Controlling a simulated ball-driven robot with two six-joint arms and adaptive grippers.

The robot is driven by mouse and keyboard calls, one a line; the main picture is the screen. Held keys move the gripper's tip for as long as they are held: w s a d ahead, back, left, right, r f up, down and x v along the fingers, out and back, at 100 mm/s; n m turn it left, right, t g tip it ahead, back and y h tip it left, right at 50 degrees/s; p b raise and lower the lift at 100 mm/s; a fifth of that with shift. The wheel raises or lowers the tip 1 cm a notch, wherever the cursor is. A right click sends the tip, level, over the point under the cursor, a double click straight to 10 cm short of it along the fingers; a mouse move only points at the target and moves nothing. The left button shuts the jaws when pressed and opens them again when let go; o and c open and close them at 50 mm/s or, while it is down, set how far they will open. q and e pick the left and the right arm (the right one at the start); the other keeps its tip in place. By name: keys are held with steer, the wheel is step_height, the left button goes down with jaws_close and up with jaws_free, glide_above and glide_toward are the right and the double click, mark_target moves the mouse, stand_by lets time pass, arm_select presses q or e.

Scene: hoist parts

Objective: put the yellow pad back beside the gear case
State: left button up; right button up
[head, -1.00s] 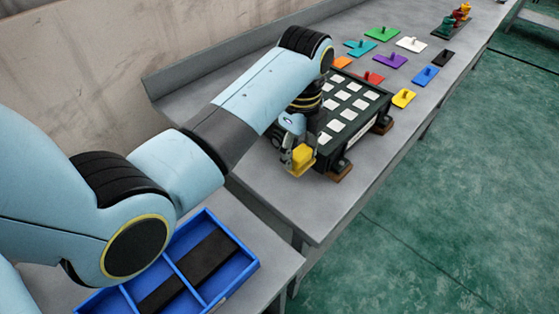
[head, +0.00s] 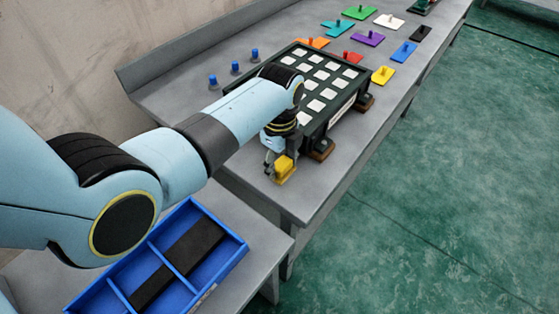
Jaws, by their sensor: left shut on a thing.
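My left gripper (head: 279,164) is shut on the yellow pad (head: 286,169), a small yellow block. It holds it low over the grey bench, just left of the near end of the gear case (head: 318,118). I cannot tell whether the pad touches the bench. The gear case is a dark box with rows of white squares on top, and it stands on brown blocks. My left forearm and wrist hide its left near corner. A separate yellow plate with a knob (head: 383,75) lies to the right of the case. My right gripper is not in view.
Several coloured knobbed plates, such as a green one (head: 359,13) and a blue one (head: 404,52), lie beyond the case. Blue pegs (head: 235,66) stand behind my arm. A blue divided tray (head: 235,260) is at the near left. The bench's near right corner is clear.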

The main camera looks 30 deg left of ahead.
mark_target(280, 162)
arm_select(q)
steer(key=o, duration=1.2)
steer(key=shift+f, duration=0.1)
step_height(280, 162, up, 12)
steer(key=shift+r+p, duration=0.15)
steer(key=shift+p, duration=0.4)
